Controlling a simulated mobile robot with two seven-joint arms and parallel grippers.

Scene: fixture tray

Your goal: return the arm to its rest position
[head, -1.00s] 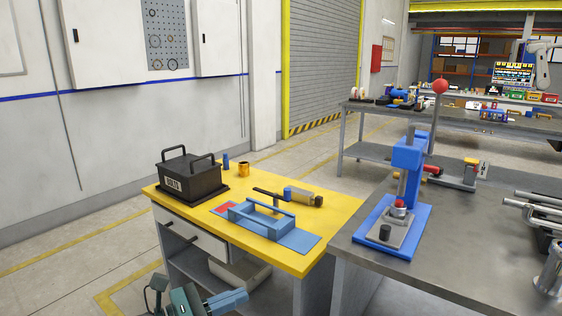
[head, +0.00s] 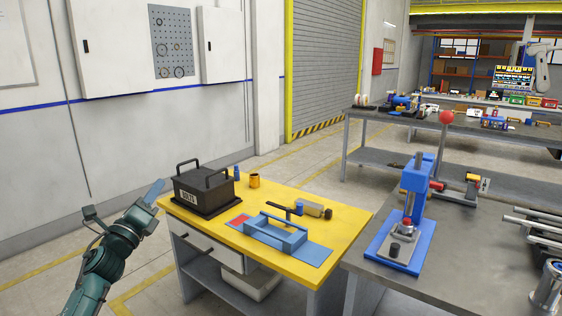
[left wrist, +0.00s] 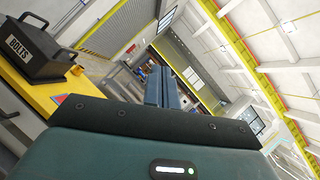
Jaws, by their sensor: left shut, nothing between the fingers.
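My left gripper (head: 154,191) is raised at the left in the head view, beside the left end of the yellow table and apart from it. Its blue-grey fingers are together and hold nothing. In the left wrist view the shut fingers (left wrist: 161,88) point away over the room. My teal left arm (head: 105,262) comes up from the bottom left. My right gripper is not in either view.
The yellow table (head: 335,214) bears a black BOLTS box (head: 205,193), a blue fixture tray (head: 275,232) and a brass cup (head: 254,181). A grey bench (head: 465,260) with a blue press (head: 415,180) stands to the right. Open floor lies left of the table.

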